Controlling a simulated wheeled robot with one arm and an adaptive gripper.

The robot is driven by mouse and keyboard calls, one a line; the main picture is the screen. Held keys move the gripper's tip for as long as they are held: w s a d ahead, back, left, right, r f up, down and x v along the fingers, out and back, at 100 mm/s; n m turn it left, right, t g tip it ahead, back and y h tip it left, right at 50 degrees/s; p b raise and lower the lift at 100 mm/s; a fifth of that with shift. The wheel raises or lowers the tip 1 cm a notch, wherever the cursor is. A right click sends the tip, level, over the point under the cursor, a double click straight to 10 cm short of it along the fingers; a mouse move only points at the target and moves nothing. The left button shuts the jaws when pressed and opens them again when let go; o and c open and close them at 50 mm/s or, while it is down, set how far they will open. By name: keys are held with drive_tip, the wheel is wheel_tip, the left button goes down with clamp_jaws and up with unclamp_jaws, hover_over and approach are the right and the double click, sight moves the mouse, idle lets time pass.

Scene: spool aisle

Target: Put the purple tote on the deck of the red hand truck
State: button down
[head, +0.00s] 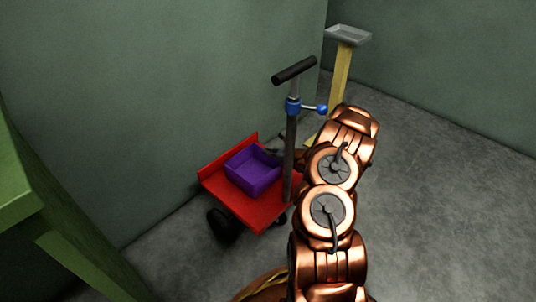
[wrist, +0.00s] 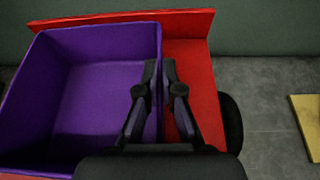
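The purple tote (head: 252,172) is an open, empty box. In the head view it is over the deck of the red hand truck (head: 262,215), within its edges, and looks level. I cannot tell for sure whether its base touches the deck. In the wrist view the tote (wrist: 100,95) fills the left side, with the red deck (wrist: 195,85) to its right. My gripper (wrist: 160,68) has one finger on each side of the tote's right wall, close together, and looks shut on it.
The truck's dark post with a black handle (head: 294,69) and a blue clamp with a knob (head: 293,105) rises close to my arm. A yellow stand with a grey tray (head: 348,35) is behind. A green frame (head: 30,190) is at left. Floor at right is clear.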

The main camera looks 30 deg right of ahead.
drive_tip(key=shift+f, duration=0.1)
drive_tip(key=c, duration=1.3)
unclamp_jaws()
drive_tip(key=shift+d+r, duration=0.1)
drive_tip(key=shift+r, duration=0.2)
drive_tip(key=p+v, duration=0.4)
drive_tip(key=v, duration=0.8)
drive_tip(key=shift+f, duration=0.15)
